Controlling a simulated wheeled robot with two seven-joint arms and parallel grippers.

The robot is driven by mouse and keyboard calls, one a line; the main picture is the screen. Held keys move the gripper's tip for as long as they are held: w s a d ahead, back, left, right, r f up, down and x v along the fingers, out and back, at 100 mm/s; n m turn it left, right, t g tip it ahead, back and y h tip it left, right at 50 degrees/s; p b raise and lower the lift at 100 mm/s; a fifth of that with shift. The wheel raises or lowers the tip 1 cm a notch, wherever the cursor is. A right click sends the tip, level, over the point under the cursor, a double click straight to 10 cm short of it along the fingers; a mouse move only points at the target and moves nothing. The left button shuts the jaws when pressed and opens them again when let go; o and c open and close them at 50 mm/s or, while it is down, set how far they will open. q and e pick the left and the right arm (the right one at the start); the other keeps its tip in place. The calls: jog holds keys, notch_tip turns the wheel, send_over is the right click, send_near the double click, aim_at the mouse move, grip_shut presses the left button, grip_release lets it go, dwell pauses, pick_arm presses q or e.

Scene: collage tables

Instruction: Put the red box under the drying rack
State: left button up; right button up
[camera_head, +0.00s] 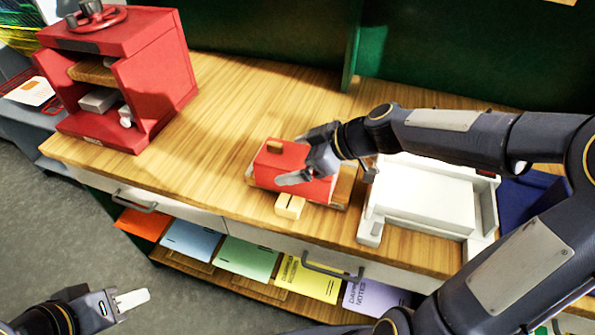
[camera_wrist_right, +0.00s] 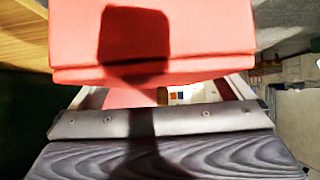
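The red box (camera_head: 318,188) sits on the wooden table, on or against a light wooden piece, with a slot in its top left part. My right gripper (camera_head: 300,157) is over the box, one pale finger along its near side and one toward its far side. The fingers look apart; contact cannot be told. In the right wrist view the red box (camera_wrist_right: 180,40) fills the top, with a dark shadow on it. My left gripper (camera_head: 130,299) is low at the left, away from the table, with one pale finger visible. No drying rack can be clearly identified.
A red press-like cabinet (camera_head: 165,75) stands at the table's left end. A white tray-like frame (camera_head: 370,228) is right of the box. A small wooden block (camera_head: 289,206) lies before the box. Colored folders (camera_head: 246,257) sit on the shelf below. Table between cabinet and box is clear.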

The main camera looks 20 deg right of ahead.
jog(key=c, duration=1.4)
